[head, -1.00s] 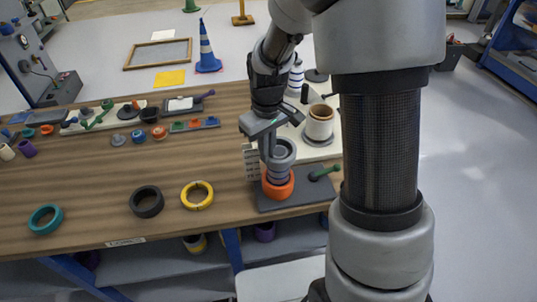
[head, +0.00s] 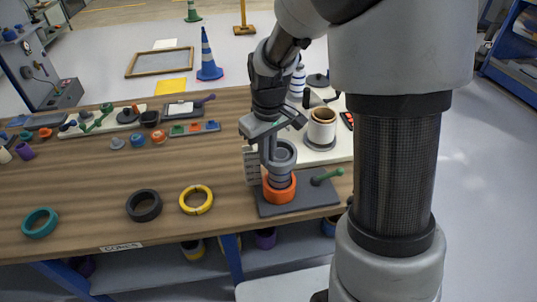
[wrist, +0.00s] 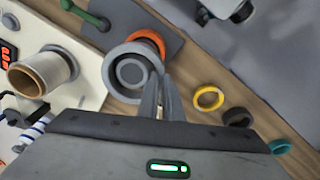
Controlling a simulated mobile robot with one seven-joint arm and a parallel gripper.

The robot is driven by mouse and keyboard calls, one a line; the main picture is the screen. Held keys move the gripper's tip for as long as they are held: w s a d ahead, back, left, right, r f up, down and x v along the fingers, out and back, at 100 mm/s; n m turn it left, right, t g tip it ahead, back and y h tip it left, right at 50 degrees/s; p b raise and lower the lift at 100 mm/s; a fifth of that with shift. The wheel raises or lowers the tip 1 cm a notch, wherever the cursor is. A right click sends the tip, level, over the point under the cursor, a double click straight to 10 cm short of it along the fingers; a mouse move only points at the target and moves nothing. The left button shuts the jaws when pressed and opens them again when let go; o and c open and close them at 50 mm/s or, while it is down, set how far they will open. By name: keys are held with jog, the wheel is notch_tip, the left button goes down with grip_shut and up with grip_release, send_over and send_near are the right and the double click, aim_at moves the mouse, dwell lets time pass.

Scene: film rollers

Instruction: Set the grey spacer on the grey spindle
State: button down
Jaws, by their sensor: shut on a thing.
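My gripper (head: 268,140) is shut on the grey spacer (head: 284,147), a thick ring held by its side. The spacer also shows in the wrist view (wrist: 111,72), left of my fingertips (wrist: 163,88). The grey spindle (head: 280,180) stands below the spacer, upright on a dark grey base plate (head: 300,202). An orange ring (head: 280,192) sits around its foot. In the wrist view a round grey top (wrist: 131,71) shows within the spacer's opening. I cannot tell whether the spindle's tip is inside the spacer or just below it.
A cream cylinder (head: 321,130) stands on the white board behind. Yellow (head: 196,199), black (head: 144,205) and teal (head: 40,222) rings lie on the open table to the left.

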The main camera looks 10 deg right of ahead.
notch_tip(320, 180, down, 8)
jog(key=s+g, duration=0.1)
jog(key=shift+s+d, duration=0.3)
jog(key=c, duration=1.9)
grip_release()
jog(key=shift+f, duration=0.1)
jog(key=shift+c, duration=0.2)
jog(key=shift+o, duration=0.5)
jog(key=r, duration=0.3)
jog(key=w+r, duration=0.1)
jog(key=r, duration=0.2)
jog(key=r+p, duration=0.1)
jog(key=r, duration=0.2)
jog(key=shift+w, duration=0.2)
notch_tip(320, 180, up, 16)
jog(key=s+t+p, duration=0.1)
jog(key=shift+s+a+r+p, duration=0.2)
jog(key=shift+s+a+p, duration=0.1)
jog(key=shift+s+p, duration=0.1)
jog(key=s+d+r+m+t+p, duration=0.1)
jog(key=s+r+m+t+p, duration=0.1)
jog(key=s, duration=0.5)
jog(key=s+d+r+m+t+p, duration=0.2)
jog(key=s+r+m+p, duration=0.1)
jog(key=s+r, duration=0.2)
jog(key=shift+s+d, duration=0.3)
jog(key=shift+s, duration=0.95)
